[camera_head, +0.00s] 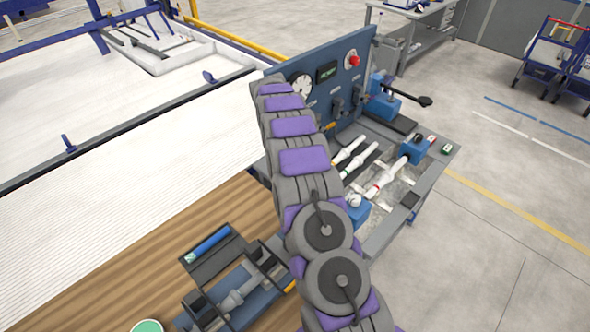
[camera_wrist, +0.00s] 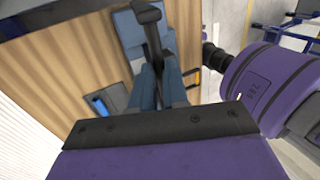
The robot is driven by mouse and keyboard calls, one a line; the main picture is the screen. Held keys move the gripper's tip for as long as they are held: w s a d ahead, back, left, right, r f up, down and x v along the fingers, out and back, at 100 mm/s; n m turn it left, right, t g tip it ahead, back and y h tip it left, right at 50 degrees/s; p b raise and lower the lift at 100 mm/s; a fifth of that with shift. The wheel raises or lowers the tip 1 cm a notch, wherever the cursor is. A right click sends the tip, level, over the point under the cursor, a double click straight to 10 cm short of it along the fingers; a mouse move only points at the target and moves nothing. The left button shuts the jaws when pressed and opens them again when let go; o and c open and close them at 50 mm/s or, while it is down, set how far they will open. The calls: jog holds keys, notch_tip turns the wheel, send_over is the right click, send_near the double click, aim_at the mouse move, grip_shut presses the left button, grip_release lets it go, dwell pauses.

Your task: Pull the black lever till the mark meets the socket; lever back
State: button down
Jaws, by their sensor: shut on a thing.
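In the head view the black lever (camera_head: 425,101) sticks out to the right from a blue block (camera_head: 383,103) beside the panel. Nothing visible touches its knob. Below it, a white pipe with a red mark (camera_head: 373,190) runs toward a blue socket block (camera_head: 412,151). In the wrist view my gripper (camera_wrist: 160,78) is shut around a dark bar (camera_wrist: 151,32) with a wider end, over blue parts. I cannot tell whether this bar is a lever. My gripper's tip is hidden in the head view.
My arm crosses the middle of the head view and hides part of the bench. A dark holder with a blue tube (camera_head: 207,243) and a blue tray (camera_head: 228,318) with a grey fitting lie on the wooden board (camera_head: 110,265). The panel (camera_head: 370,55) stands behind the pipes.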

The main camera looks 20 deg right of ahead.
jog(key=shift+w+a+f, duration=0.1)
jog(key=shift+w+a, duration=0.1)
jog(key=shift+w, duration=0.2)
jog(key=c, duration=1.5)
grip_release()
jog(key=shift+c, duration=0.2)
jog(key=shift+o, duration=0.7)
jog(key=shift+w+f, duration=0.25)
jog(key=shift+w, duration=0.2)
jog(key=shift+o, duration=0.8)
jog(key=shift+w+a, duration=0.1)
jog(key=shift+o, duration=0.6)
jog(key=shift+r, duration=0.1)
